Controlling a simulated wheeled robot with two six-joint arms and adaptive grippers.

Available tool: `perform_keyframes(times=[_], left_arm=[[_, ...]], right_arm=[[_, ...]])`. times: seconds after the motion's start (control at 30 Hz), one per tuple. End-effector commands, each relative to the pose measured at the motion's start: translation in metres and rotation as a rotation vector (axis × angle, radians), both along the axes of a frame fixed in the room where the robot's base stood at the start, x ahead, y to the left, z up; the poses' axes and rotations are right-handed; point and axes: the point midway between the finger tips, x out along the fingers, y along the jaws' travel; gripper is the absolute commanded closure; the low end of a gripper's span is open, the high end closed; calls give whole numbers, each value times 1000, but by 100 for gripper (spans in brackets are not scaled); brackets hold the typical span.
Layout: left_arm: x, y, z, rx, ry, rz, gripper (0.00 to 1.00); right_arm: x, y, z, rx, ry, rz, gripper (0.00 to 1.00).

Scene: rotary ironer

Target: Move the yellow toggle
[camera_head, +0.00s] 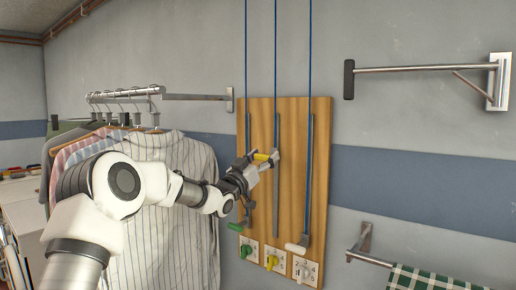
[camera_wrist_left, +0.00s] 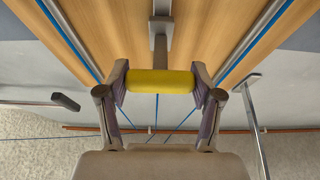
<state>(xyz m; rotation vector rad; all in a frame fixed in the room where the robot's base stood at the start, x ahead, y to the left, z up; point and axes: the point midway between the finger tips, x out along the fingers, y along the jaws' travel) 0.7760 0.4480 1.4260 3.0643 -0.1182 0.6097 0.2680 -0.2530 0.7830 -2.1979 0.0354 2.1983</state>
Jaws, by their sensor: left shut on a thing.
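The yellow toggle (camera_head: 261,157) is a short yellow cylinder on the middle slotted rail of a wooden wall board (camera_head: 318,135). It sits in the upper half of that rail, on a grey bracket. My left gripper (camera_head: 258,163) is shut on it; in the left wrist view the fingers (camera_wrist_left: 160,84) clasp the two ends of the yellow toggle (camera_wrist_left: 160,80), which lies crosswise. A blue cord runs up from the middle rail. My right gripper is in neither view.
A white toggle (camera_head: 296,248) sits low on the right rail and a green toggle (camera_head: 236,228) low on the left rail. Numbered dials (camera_head: 272,258) line the board's bottom. Shirts (camera_head: 180,170) hang at left; a wall bar (camera_head: 430,68) juts out at right.

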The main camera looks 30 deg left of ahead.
Motion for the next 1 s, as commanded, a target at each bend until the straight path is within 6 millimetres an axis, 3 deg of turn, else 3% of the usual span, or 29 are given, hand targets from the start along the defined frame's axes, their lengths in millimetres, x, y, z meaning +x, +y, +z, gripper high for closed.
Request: perform_keyframes(times=[0.03,0.1,0.5,0.73,1.0], left_arm=[[4,-1,-35,0,8,-1,97],[6,-1,-61,0,8,-3,97],[6,-1,-195,0,8,-3,97],[6,-1,-242,-1,7,-2,97],[6,-1,-260,-1,4,-2,97]], right_arm=[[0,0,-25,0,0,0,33],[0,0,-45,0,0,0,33],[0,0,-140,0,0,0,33],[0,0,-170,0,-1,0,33],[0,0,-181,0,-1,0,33]])
